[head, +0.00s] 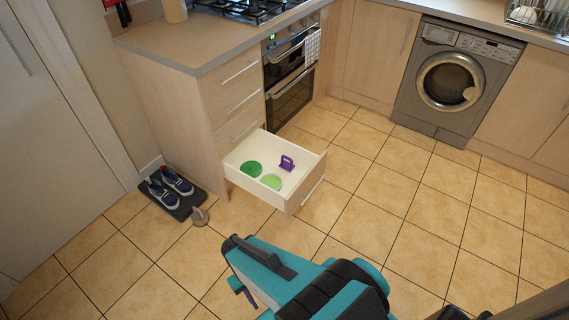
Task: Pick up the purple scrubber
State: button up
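The purple scrubber (287,163) lies inside an open bottom drawer (298,199), near its right inner side. It is small, and a handle-like shape with a gap shows on it. My gripper (238,264) is at the end of my teal and black arm in the lower middle. It is in front of the drawer and apart from the scrubber. Its fingers are mostly hidden or seen from above, so I cannot tell whether they are open.
A dark green round item (251,168) and a light green one (271,182) share the drawer. A washing machine (446,85) stands at the back right. The tiled floor right of the drawer is clear.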

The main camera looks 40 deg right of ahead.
aim_at(288, 167)
jog(key=i, duration=0.95)
jog(key=z, duration=0.05)
